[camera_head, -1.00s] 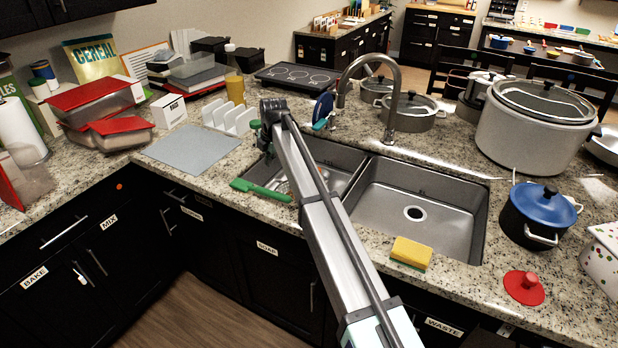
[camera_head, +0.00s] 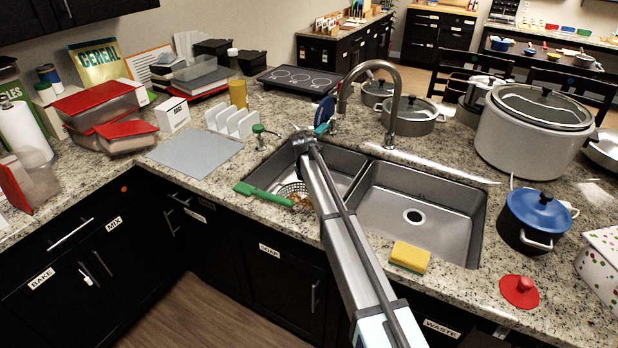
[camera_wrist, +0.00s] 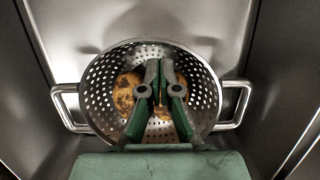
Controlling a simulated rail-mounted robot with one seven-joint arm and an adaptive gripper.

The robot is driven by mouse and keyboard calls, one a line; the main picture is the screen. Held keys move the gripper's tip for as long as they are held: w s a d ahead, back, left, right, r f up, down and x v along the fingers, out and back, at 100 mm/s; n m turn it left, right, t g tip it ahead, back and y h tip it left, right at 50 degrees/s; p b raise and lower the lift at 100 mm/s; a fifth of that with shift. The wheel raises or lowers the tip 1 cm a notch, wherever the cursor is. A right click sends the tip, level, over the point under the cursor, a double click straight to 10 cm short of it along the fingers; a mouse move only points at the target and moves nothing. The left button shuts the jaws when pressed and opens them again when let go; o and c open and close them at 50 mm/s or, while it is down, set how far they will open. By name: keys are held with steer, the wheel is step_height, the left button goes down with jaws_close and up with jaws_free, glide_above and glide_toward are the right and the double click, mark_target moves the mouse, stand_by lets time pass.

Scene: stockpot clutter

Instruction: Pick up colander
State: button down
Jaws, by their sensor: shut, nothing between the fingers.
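The colander (camera_wrist: 102,73) is a perforated metal bowl with two side handles. It sits in the left sink basin with brown and yellowish round items (camera_wrist: 127,93) inside. In the head view only a part of the colander (camera_head: 291,191) shows, at the left of my arm. My gripper (camera_wrist: 159,66) is shut and empty in the wrist view. Its fingers overlap the middle of the colander's bowl and hide part of the contents. I cannot tell how far above the items the fingertips are. In the head view my arm hides the gripper.
The sink's right basin (camera_head: 440,190) is empty. A faucet (camera_head: 393,110) stands behind the sink. A yellow sponge (camera_head: 410,255) lies in front of the right basin. A blue-lidded pot (camera_head: 538,210) stands at the right.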

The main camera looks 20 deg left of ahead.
steer(key=shift+w+f, duration=0.1)
steer(key=shift+f, duration=0.45)
steer(key=w, duration=0.5)
steer(key=shift+w+d, duration=0.3)
steer(key=shift+d, duration=0.05)
steer(key=shift+s, duration=0.1)
steer(key=shift+r, duration=0.1)
steer(key=c, duration=1.6)
jaws_free()
steer(key=p+v, duration=0.4)
steer(key=v, duration=0.5)
steer(key=shift+r, duration=0.15)
steer(key=o, duration=0.3)
steer(key=shift+s+r, duration=0.1)
steer(key=shift+r, duration=0.2)
